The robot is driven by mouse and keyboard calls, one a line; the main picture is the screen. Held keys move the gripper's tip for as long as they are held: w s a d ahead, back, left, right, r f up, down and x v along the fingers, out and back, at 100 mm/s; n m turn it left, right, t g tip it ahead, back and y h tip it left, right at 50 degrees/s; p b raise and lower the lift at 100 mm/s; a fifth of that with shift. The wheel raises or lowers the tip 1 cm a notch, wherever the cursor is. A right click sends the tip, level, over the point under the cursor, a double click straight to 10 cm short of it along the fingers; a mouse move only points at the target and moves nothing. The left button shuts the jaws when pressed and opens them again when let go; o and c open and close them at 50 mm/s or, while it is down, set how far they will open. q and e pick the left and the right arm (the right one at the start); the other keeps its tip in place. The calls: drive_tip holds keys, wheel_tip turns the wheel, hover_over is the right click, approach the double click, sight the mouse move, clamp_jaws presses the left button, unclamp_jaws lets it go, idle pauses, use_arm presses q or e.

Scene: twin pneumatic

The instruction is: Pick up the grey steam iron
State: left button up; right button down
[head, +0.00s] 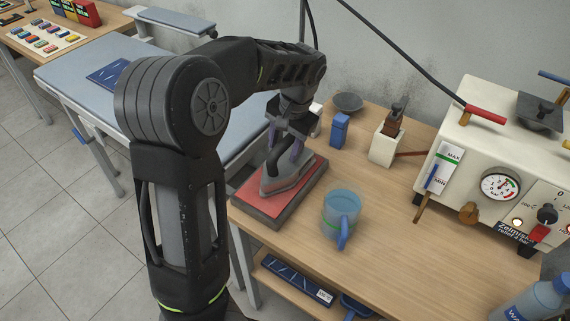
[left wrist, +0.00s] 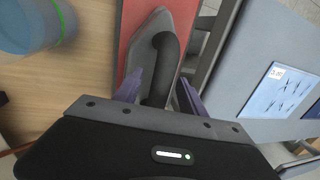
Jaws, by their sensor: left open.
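The grey steam iron (head: 291,176) with a dark handle rests on a red-topped pad (head: 242,200) on the wooden table. My left gripper (head: 284,143) is over the iron, its purple fingers pointing down near the handle. In the left wrist view the open fingers (left wrist: 158,88) stand on either side of the dark handle of the iron (left wrist: 136,59), with gaps beside it. Whether they touch the handle cannot be told. My right gripper is not in view.
A blue translucent jug (head: 341,214) stands right of the pad. A cream steam boiler (head: 500,170) fills the right side. A blue box (head: 339,130) and a cream holder (head: 386,147) stand behind. An ironing board (head: 90,73) is at left.

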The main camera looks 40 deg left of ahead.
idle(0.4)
use_arm(q)
clamp_jaws()
idle(0.4)
idle(0.8)
drive_tip(key=shift+w+r, duration=0.1)
drive_tip(key=shift+r, duration=0.05)
